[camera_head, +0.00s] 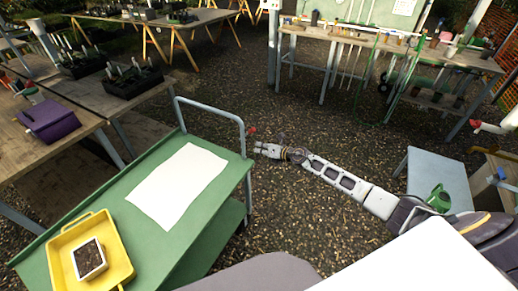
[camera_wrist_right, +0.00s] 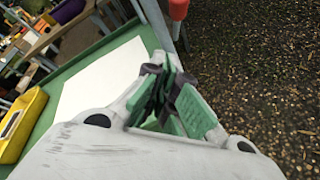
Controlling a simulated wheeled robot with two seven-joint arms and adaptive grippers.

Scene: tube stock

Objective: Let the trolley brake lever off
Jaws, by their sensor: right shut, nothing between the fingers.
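The green trolley (camera_head: 140,165) stands at the left front, with a grey push rail (camera_head: 210,106) at its far end. A red-ended lever (camera_head: 251,131) shows beside the rail post; its red grip also shows at the top of the right wrist view (camera_wrist_right: 179,10). My right gripper (camera_head: 259,148) reaches in from the right, close to that post and just below the red end in the picture. In the wrist view its green-padded fingers (camera_wrist_right: 168,85) are shut and empty, apart from the red grip. My left gripper is not in view.
The trolley top holds a white sheet (camera_head: 178,184) and a yellow tray (camera_head: 62,243) with a white pot of soil. A blue-grey stand with a green watering can (camera_head: 438,198) is at the right. Benches stand behind; open gravel (camera_head: 310,110) lies between.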

